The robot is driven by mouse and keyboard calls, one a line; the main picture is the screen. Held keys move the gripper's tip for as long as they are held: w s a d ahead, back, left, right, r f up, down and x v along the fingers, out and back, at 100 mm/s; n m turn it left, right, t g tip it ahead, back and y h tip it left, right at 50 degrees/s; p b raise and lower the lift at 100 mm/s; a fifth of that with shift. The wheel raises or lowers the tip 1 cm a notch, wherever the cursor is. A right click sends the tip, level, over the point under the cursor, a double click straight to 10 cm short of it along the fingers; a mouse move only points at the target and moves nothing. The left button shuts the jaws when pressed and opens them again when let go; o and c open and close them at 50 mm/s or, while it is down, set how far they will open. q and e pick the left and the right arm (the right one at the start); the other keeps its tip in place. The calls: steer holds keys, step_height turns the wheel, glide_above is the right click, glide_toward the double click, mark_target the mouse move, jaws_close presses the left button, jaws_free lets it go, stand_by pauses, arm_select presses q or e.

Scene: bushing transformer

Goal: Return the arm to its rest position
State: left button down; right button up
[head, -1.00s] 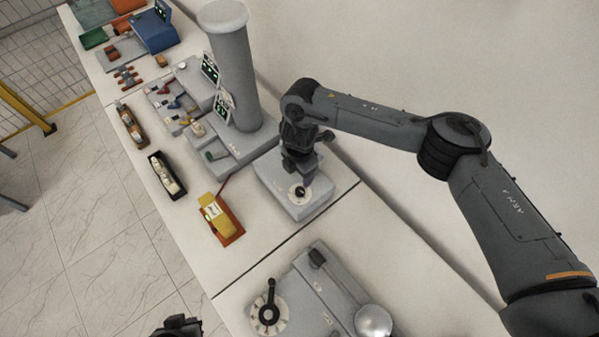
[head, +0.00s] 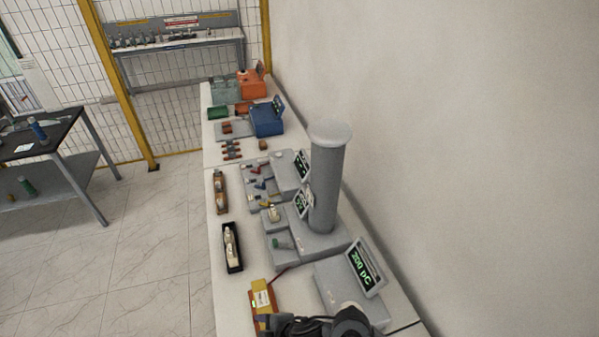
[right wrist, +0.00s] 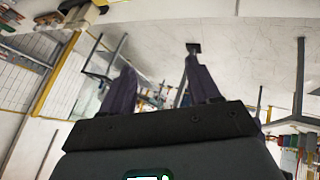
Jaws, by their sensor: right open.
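My right gripper (right wrist: 161,64) shows in the right wrist view with its two dark fingers apart and nothing between them. The fingers point out over the room, with the floor and table legs behind. In the head view a dark part of one of my arms (head: 325,325) shows at the bottom edge, in front of a grey box with a tilted display (head: 364,268) reading about "200 DC". I cannot see a gripper there. My left gripper is not in view.
A long white bench (head: 210,270) runs along the wall with a tall grey cylinder (head: 327,180), a yellow device (head: 262,298), a black tray (head: 232,248) and a blue box (head: 267,118). A dark table (head: 45,140) stands at left. The tiled floor between is clear.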

steer(key=s+d+r+m+t+h+p, duration=0.2)
steer(key=d+r+m+t, duration=0.1)
steer(key=d+r+m, duration=0.45)
steer(key=s+d+f+m+g+h+p, duration=0.1)
steer(key=s+d+m, duration=0.4)
steer(key=d, duration=0.6)
steer(key=s+d+f+m+g+h, duration=0.2)
steer(key=s+d+m+h, duration=0.2)
steer(key=s+d, duration=0.6)
steer(key=shift+d+m+p, duration=0.35)
steer(key=shift+d+m, duration=0.5)
steer(key=shift+d, duration=0.15)
steer(key=shift+w, duration=0.1)
